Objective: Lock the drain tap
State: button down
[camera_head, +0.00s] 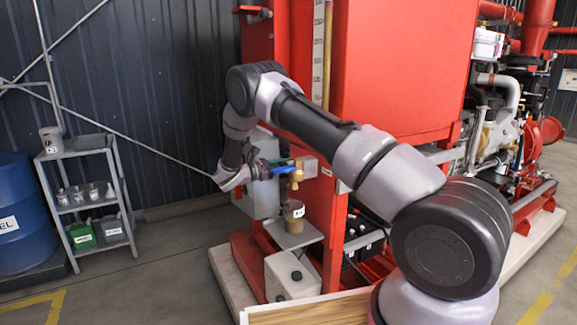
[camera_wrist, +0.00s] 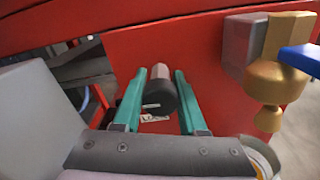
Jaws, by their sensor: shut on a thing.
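The drain tap (camera_head: 296,177) is brass and sits on the red frame, with a blue lever (camera_head: 284,170) at its top. In the wrist view the brass tap body (camera_wrist: 276,75) and blue lever (camera_wrist: 302,58) are at the upper right, apart from my fingers. My gripper (camera_wrist: 160,78) has two teal fingers shut on a dark cylinder (camera_wrist: 161,97) with a black near end and a brownish far part. I cannot tell what the cylinder belongs to. In the head view my wrist is just left of the tap, and the fingers are hard to make out.
A jar (camera_head: 294,215) with brown contents stands on a small shelf below the tap. A grey box (camera_head: 262,200) is on the frame behind my wrist. A grey rack (camera_head: 85,205) and a blue drum (camera_head: 22,215) stand at the left. Open floor lies between rack and pump.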

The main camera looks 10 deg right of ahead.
jog(key=m, duration=0.4)
jog(key=shift+a+m, duration=0.1)
jog(key=shift+m, duration=0.2)
jog(key=m, duration=0.4)
jog(key=shift+m, duration=0.3)
jog(key=m, duration=0.4)
jog(key=shift+m, duration=2.4)
jog(key=shift+c, duration=2.3)
grip_release()
jog(key=v, duration=1)
jog(key=shift+a, duration=0.35)
